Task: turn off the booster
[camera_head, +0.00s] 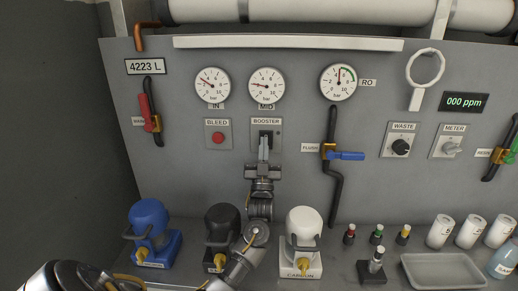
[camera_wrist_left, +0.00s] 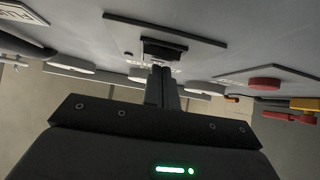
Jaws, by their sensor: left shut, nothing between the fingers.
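The booster switch (camera_head: 266,134) is a dark rocker or toggle on a grey plate under the BOOSTER label on the back panel. My left gripper (camera_head: 264,145) is in front of the lower part of this plate, with its fingertips at or very close to the switch. In the left wrist view the closed fingers (camera_wrist_left: 162,75) point at the dark switch block (camera_wrist_left: 164,50). The fingers are shut with nothing between them. They partly hide the switch, so I cannot tell its position or whether they touch it. My right gripper is not in view.
The red BLEED button (camera_head: 218,138) is left of the booster plate. The blue FLUSH valve handle (camera_head: 347,155) is to the right, on a black hose. Blue, black and white filter housings (camera_head: 304,225) stand below, around my left arm. Gauges are above.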

